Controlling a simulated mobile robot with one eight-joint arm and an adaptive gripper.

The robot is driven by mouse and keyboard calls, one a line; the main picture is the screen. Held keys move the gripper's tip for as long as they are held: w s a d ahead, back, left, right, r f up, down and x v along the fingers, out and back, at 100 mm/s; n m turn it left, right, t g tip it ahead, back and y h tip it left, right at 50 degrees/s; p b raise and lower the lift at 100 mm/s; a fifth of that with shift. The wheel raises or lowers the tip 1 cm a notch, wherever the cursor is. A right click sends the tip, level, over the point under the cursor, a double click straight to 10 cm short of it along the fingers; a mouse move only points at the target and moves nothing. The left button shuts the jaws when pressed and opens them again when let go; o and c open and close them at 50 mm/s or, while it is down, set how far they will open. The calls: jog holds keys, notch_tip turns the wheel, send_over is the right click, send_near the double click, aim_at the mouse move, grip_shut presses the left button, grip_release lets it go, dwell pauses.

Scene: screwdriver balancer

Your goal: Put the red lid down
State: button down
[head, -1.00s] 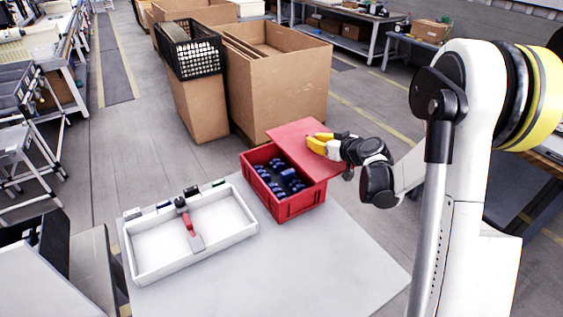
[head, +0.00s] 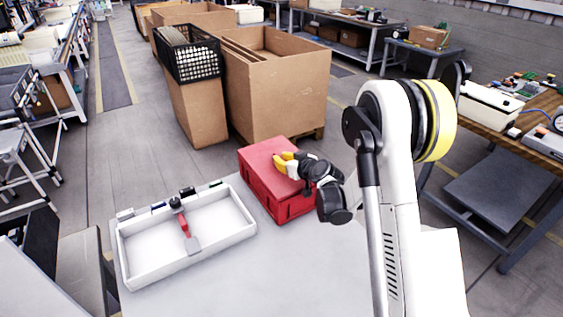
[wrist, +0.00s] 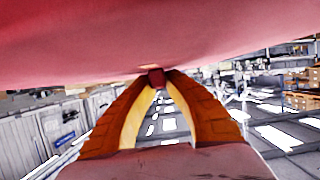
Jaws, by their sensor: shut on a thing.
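The red lid (head: 262,157) lies over the top of the red crate (head: 291,208) in the head view, and the crate's contents are hidden. Whether the lid rests fully on the rim I cannot tell. My gripper (head: 281,163) has yellow fingers and is at the lid's top. In the wrist view my gripper (wrist: 155,76) is shut on a small red piece (wrist: 156,78) of the lid, which spreads as a red surface (wrist: 150,35) across the upper part.
A white tray (head: 121,247) with a red-handled tool (head: 185,223) stands left of the crate on the pale table (head: 290,285). Large cardboard boxes (head: 280,95) stand behind. A wooden-topped workbench (head: 545,135) is at the right. The table front is clear.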

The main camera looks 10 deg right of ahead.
jog(key=shift+r, duration=0.15)
jog(key=c, duration=1.8)
grip_release()
jog(key=shift+f, duration=0.25)
jog(key=shift+c, duration=0.2)
jog(key=o, duration=0.3)
jog(key=shift+o, duration=0.2)
